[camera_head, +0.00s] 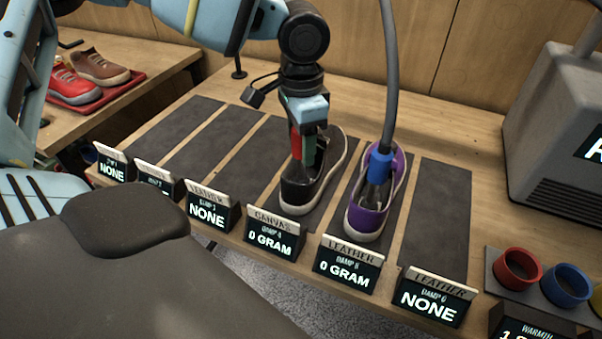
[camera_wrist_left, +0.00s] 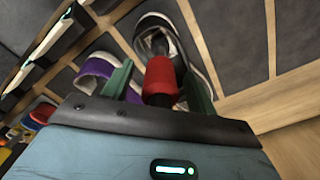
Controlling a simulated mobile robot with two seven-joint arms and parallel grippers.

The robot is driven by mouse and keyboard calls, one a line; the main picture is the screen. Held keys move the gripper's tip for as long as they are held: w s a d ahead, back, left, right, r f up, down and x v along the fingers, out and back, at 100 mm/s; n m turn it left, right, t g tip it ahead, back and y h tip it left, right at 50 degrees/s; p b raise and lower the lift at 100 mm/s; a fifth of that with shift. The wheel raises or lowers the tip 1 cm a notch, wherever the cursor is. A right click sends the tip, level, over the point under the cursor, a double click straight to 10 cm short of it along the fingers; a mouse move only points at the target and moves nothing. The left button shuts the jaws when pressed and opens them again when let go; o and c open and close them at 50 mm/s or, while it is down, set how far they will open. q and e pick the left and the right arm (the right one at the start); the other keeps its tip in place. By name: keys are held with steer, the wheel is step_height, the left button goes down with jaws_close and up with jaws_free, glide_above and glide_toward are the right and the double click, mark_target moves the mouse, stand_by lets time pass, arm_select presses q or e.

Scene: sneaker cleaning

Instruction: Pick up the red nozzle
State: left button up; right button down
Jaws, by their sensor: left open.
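The red nozzle (camera_head: 296,141) stands in the opening of a black canvas shoe (camera_head: 297,191) with a white sole. In the left wrist view the red nozzle (camera_wrist_left: 163,82) shows between the two green fingers, with the black shoe (camera_wrist_left: 147,28) beyond it. My left gripper (camera_head: 303,152) points down over the shoe, its fingers open on either side of the nozzle. I cannot tell whether either finger touches it. The gripper partly hides the nozzle in the head view. My right gripper is not in view.
A purple shoe (camera_head: 360,222) close by on the right holds a blue nozzle (camera_head: 379,164) on a grey hose (camera_head: 389,70). Labelled displays (camera_head: 275,238) line the front edge. Red (camera_head: 517,268) and blue (camera_head: 567,285) cups and a grey machine (camera_head: 562,140) stand at right. The rightmost dark mat (camera_head: 437,218) is bare.

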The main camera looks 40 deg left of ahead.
arm_select(q)
jaws_close()
steer(key=shift+r, duration=0.1)
stand_by(0.3)
